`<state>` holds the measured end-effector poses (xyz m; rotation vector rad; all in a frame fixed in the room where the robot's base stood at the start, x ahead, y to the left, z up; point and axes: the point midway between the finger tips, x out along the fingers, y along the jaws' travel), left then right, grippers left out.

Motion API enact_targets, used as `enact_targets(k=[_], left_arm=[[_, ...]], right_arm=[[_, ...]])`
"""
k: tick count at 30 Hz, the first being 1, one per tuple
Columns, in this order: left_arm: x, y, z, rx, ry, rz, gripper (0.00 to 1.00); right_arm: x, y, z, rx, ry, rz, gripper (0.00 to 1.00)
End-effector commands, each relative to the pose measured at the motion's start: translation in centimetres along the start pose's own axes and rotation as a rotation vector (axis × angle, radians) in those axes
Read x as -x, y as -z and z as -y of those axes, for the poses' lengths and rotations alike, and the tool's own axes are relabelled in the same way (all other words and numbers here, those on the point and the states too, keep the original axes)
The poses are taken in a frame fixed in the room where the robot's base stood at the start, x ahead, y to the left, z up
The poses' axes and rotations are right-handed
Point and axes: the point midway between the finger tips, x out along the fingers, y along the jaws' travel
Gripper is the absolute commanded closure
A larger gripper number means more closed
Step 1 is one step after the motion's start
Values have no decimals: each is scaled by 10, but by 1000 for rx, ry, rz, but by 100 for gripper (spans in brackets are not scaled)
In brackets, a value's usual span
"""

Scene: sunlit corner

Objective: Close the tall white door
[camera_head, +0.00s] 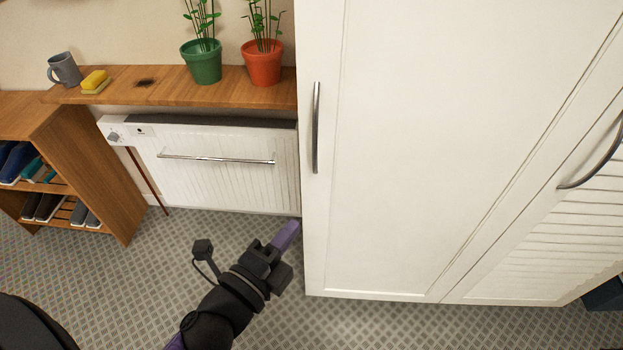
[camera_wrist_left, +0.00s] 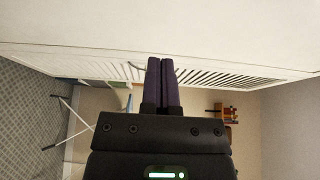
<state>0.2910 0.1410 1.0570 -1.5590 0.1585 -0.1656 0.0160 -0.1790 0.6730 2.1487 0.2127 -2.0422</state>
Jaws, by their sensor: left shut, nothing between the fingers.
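The tall white door (camera_head: 400,150) fills the middle and right of the head view, with a slim vertical metal handle (camera_head: 316,128) near its left edge. I cannot tell from this angle how far it stands open. My left gripper (camera_head: 292,230) is shut and empty, its purple fingers just left of the door's lower left edge; contact is unclear. In the left wrist view the shut fingers (camera_wrist_left: 163,62) point at a broad white surface with a slatted panel (camera_wrist_left: 210,75) below it. My right gripper is not in view.
A louvred white panel (camera_head: 570,230) with a curved handle (camera_head: 598,165) adjoins at right. A white radiator (camera_head: 220,182) with a rail is at the left, under a wooden shelf (camera_head: 150,97) with two potted plants. A shoe rack (camera_head: 95,165) stands far left. Patterned floor lies clear between.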

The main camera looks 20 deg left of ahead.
Motion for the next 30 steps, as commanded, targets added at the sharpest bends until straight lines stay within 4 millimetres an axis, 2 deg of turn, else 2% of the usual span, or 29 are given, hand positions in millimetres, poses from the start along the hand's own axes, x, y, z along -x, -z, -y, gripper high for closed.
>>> enact_targets(k=[13, 20, 30], left_arm=[[-94, -4, 0, 0, -1, 1, 100], [-113, -26, -2, 4, -4, 1, 100], [-116, -29, -1, 6, -3, 1, 100]], right_arm=[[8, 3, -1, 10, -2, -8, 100], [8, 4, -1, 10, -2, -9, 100], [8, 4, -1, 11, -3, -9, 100]])
